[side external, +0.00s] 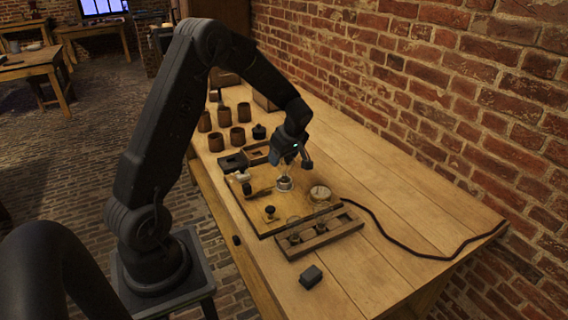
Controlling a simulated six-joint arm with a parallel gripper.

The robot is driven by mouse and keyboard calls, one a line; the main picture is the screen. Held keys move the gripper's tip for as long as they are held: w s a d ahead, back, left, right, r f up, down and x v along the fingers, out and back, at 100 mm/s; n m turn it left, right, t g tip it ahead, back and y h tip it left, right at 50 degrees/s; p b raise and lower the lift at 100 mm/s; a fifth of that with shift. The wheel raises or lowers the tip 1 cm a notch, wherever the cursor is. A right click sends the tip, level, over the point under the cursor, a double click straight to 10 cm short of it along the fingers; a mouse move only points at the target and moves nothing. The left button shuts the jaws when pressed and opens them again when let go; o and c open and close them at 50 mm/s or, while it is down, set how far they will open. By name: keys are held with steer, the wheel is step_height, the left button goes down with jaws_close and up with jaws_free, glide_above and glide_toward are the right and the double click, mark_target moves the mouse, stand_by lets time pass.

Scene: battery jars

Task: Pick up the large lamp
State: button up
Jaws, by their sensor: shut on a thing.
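The large lamp (284,183), a small clear bulb on a pale round base, stands at the back of the wooden board (258,218) on the bench. My gripper (289,168) points down over it, with its fingers shut on the lamp's upper part. The fingers and the glass are small and dark here, so the exact grip is hard to make out. I cannot tell whether the base touches the board.
A round pale-topped dial (320,194) sits right of the lamp. A knob (270,211) and a slotted wooden tray (318,236) are nearer. Several brown jars (223,116) stand behind. A dark block (311,277) lies in front; a black cable (392,240) runs right.

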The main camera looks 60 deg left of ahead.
steer(key=shift+r, duration=0.5)
steer(key=r, duration=0.4)
steer(key=shift+s+a, duration=0.3)
steer(key=shift+s, duration=0.1)
steer(key=s+a+r, duration=0.6)
steer(key=s, duration=0.3)
steer(key=s+a+f, duration=0.1)
steer(key=a+f, duration=0.1)
steer(key=a, duration=1.4)
steer(key=w+d+f, duration=0.1)
steer(key=w+f, duration=0.9)
steer(key=f, duration=0.1)
steer(key=shift+w+d, duration=0.2)
steer(key=shift+w, duration=0.2)
steer(key=shift+f, duration=0.1)
